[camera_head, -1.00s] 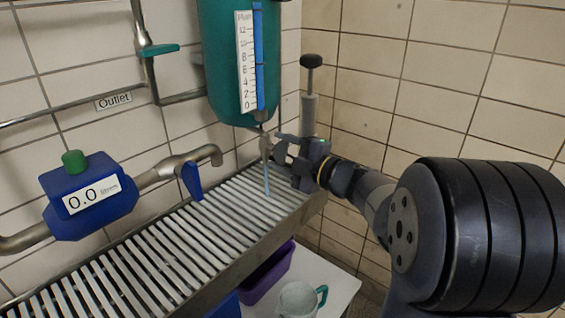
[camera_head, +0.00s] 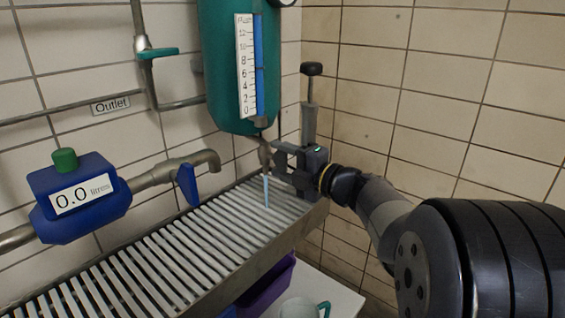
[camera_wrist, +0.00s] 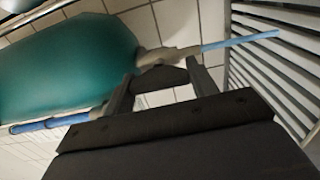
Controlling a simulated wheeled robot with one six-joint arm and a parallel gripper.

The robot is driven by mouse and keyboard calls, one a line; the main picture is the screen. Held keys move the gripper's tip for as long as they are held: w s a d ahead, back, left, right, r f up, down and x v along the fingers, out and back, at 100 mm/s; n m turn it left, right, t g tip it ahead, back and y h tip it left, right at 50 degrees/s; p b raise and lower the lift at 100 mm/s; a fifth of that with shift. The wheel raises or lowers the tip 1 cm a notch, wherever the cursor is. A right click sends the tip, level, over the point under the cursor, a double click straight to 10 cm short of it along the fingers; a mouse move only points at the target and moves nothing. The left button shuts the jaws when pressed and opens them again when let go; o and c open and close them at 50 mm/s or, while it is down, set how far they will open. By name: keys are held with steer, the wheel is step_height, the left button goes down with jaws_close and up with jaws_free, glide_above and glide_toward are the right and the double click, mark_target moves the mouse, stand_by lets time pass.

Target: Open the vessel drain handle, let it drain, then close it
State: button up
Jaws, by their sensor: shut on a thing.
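The teal vessel (camera_head: 226,90) hangs on the wall with a white scale (camera_head: 244,65) and a blue level tube (camera_head: 259,60). Its metal drain fitting (camera_head: 265,150) is at the bottom, and it also shows in the wrist view (camera_wrist: 165,57). A thin blue stream (camera_head: 266,189) runs from the fitting down to the slatted rack; it also shows in the wrist view (camera_wrist: 240,39). My gripper (camera_head: 279,160) is at the drain from the right, its fingers shut on the dark drain handle (camera_wrist: 160,77). The handle is mostly hidden in the head view.
The slatted metal rack (camera_head: 170,257) runs below the drain. A blue meter (camera_head: 78,199) reading 0.0 litres and an outlet pipe with a blue handle (camera_head: 187,184) are left. A teal valve handle (camera_head: 157,53) is above. A purple bin (camera_head: 268,287) and a jug (camera_head: 299,307) are below.

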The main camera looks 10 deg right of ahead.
steer(key=o, duration=1)
steer(key=p+v, duration=0.2)
steer(key=v, duration=0.9)
steer(key=shift+w+a, duration=0.1)
steer(key=b+x, duration=0.2)
steer(key=x, duration=0.8)
steer(key=shift+w+a, duration=0.2)
steer(key=shift+w, duration=0.1)
